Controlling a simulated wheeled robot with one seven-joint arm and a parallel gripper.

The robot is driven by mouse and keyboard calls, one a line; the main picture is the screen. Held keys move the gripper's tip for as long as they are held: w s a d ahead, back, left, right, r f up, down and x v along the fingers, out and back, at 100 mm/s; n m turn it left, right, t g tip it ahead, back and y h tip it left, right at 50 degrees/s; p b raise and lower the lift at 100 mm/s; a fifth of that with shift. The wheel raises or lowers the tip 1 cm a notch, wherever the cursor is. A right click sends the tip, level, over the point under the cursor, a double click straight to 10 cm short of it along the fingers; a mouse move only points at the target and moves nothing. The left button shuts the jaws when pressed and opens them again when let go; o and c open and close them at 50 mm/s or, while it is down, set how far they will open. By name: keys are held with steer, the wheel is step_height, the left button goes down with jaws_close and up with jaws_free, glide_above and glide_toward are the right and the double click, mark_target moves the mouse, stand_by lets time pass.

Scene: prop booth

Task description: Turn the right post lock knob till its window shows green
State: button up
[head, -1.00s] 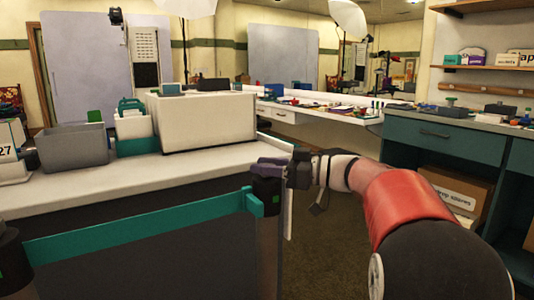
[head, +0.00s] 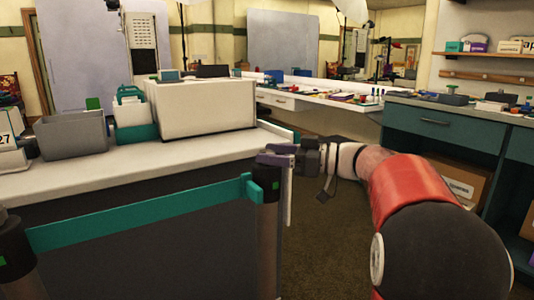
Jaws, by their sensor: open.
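In the head view, the right post (head: 268,228) stands at the right end of a teal bar (head: 140,217). It has a black lock head (head: 264,178), and a small window (head: 275,185) on its side shows green. My gripper (head: 276,156) is at the top of this head, reaching in from the right, with its jaws open. The jaws hide the knob, and I cannot tell whether they touch it. The left post (head: 14,268) stands at the left edge with a black head, and its small window (head: 2,261) also shows green.
A white counter (head: 200,157) behind the bar holds a grey bin (head: 75,136) and a large white box (head: 203,105). A teal cabinet (head: 440,132) stands at the right. Brown floor (head: 335,235) is open between them.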

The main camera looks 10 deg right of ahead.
steer(key=v, duration=0.6)
stand_by(0.3)
step_height(320, 180, up, 6)
steer(key=w+m+t+h, duration=0.2)
steer(key=m+t+h, duration=0.25)
steer(key=t, duration=0.35)
steer(key=s+d+f+m+g+h, duration=0.2)
steer(key=s+f+m+g+h, duration=0.1)
steer(key=s+f+m+h, duration=0.85)
steer(key=s+a+f+n+g, duration=0.2)
steer(key=s+a+f+g, duration=0.2)
steer(key=s+f, duration=0.3)
steer(key=s+a+f+n+g, duration=0.2)
steer(key=s+a+f+g, duration=0.2)
steer(key=s+f, duration=0.4)
steer(key=shift+s+a+f, duration=0.3)
steer(key=shift+a+f, duration=0.1)
steer(key=shift+f, duration=0.35)
